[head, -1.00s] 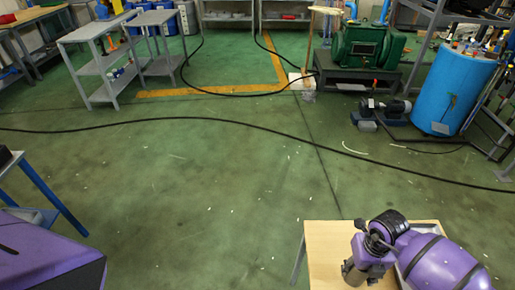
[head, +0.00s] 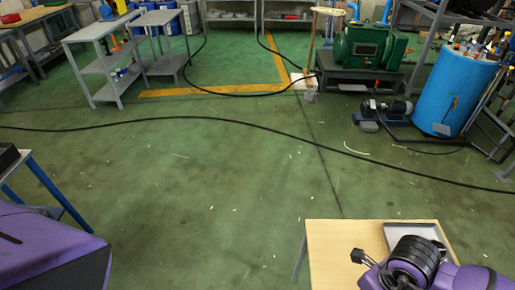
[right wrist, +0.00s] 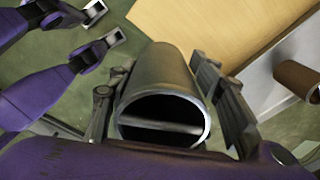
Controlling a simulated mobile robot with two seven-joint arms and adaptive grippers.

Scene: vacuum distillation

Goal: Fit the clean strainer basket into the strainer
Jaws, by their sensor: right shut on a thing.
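My right gripper (right wrist: 165,95) is shut around a hollow grey metal cylinder, which I take to be the clean strainer basket (right wrist: 160,72). In the right wrist view its round open end faces the camera, with a bar across the dark mouth, and a finger lies on each side. A brown cylinder (right wrist: 300,78) is at the right edge of the right wrist view, over a light tray. I cannot identify the strainer. My left gripper is not in the head view.
The wooden table (head: 345,245) carries a shallow grey tray (head: 432,232). A black hose (head: 230,119) crosses the open green floor. A green pump (head: 372,45), a small motor (head: 388,107) and a blue tank (head: 452,95) stand at the far right. Grey shelves stand at the left.

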